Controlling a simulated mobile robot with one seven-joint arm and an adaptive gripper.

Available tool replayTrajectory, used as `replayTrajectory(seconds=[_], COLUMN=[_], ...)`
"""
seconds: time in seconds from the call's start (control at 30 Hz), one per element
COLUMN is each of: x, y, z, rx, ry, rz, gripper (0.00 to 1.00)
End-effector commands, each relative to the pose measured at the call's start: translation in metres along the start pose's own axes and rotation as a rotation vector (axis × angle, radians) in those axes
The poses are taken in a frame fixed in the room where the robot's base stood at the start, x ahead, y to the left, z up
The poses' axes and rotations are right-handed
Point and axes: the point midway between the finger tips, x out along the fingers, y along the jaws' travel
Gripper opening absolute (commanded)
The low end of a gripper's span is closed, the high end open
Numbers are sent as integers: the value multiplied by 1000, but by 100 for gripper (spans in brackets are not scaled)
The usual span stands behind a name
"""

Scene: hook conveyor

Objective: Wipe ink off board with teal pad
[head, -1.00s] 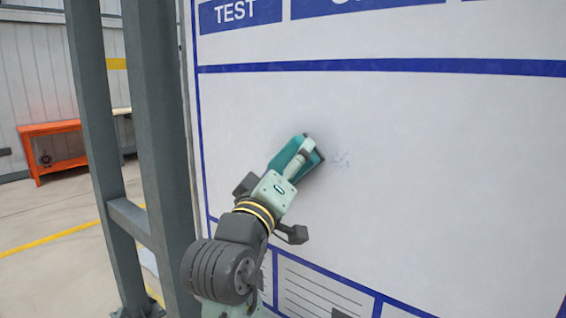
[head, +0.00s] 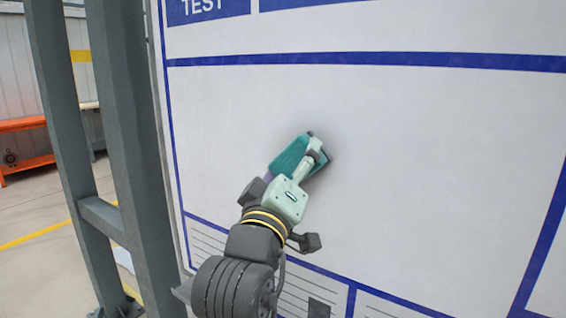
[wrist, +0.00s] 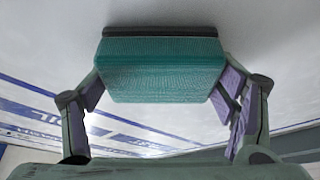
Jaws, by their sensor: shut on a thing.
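The teal pad (head: 291,155) is held in my gripper (head: 309,165) against or very close to the white board (head: 430,150). In the wrist view the teal pad (wrist: 162,72) sits between the two fingers of my gripper (wrist: 165,85), its dark far edge at the board's surface. My gripper is shut on the pad. No ink shows on the bare board around the pad in the head view; what lies behind the pad and gripper is hidden.
Blue printed lines and headings (head: 360,60) frame the board's blank area. A grey steel post (head: 130,140) stands close along the board's left edge. An orange bench (head: 25,145) is far left. The blank area right of the pad is clear.

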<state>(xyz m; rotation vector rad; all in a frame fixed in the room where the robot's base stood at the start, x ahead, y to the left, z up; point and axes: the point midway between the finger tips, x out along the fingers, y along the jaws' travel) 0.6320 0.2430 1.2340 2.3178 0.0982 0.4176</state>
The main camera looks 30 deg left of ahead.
Motion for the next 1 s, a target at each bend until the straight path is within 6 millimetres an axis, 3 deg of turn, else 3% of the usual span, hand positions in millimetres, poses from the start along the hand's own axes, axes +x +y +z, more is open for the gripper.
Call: replayTrajectory(seconds=[1.0], x=[-17], y=[45], z=[45], rx=[1], ry=[1], rz=[3], gripper=[56])
